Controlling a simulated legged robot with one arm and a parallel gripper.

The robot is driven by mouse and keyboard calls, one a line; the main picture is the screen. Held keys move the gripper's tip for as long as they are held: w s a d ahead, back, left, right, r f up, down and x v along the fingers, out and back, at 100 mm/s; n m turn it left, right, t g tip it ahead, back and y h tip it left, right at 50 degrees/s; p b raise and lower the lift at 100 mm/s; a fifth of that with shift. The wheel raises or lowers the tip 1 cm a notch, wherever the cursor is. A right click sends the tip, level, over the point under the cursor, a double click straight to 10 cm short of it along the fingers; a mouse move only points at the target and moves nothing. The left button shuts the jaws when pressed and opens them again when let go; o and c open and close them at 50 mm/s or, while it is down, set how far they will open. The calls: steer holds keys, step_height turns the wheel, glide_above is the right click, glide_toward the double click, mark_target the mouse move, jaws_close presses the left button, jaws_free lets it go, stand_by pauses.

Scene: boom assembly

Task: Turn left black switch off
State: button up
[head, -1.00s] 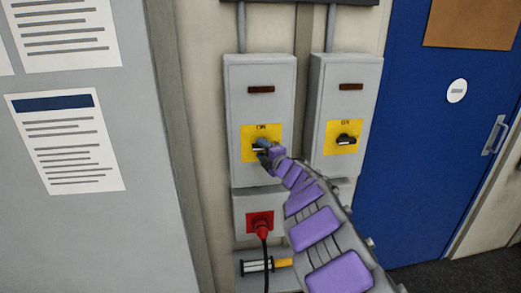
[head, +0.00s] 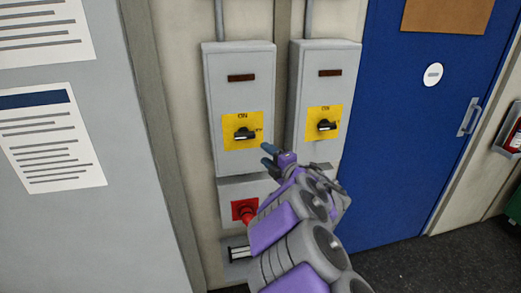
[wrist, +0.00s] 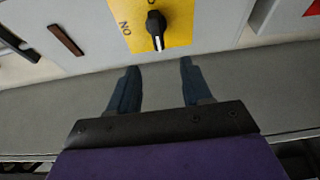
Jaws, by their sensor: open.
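The left black switch (head: 246,134) sits on a yellow plate on the left grey box. Its handle lies about level, crosswise to the ON mark above it. In the wrist view the switch (wrist: 156,30) shows turned on its side, its white line pointing toward my fingers. My gripper (head: 269,155) is open and empty, below and right of the left switch and apart from it. In the wrist view the gripper's two blue-grey fingers (wrist: 160,72) stand apart with a clear gap between them and the switch.
The right grey box has a like black switch (head: 326,126) with a level handle. A red socket (head: 241,208) sits below the left box, partly behind my arm. A blue door (head: 420,110) is at right, and papers hang on the grey panel at left.

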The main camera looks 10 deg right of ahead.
steer(key=shift+v, duration=1.15)
steer(key=s+d+r+m+h, duration=0.3)
steer(key=d+r+m+h, duration=0.2)
steer(key=d+m+h, duration=0.35)
steer(key=s+d+f+m+g+h, duration=0.2)
steer(key=s+d+m+g+h, duration=0.3)
steer(key=s+m, duration=0.45)
steer(key=s+a+f+m+g+y, duration=0.1)
steer(key=s+a, duration=0.5)
steer(key=s, duration=0.6)
steer(key=s+a+f+m+g+y, duration=0.2)
steer(key=s+a+f+g, duration=0.4)
steer(key=s, duration=0.7)
steer(key=s+a+f+m+g+y, duration=0.1)
steer(key=s+a+f+g+y, duration=0.2)
steer(key=s, duration=0.9)
steer(key=a+g, duration=0.3)
steer(key=a, duration=0.1)
steer(key=shift+s+a+f+m, duration=0.25)
steer(key=shift+f+m, duration=0.05)
steer(key=shift+f, duration=0.1)
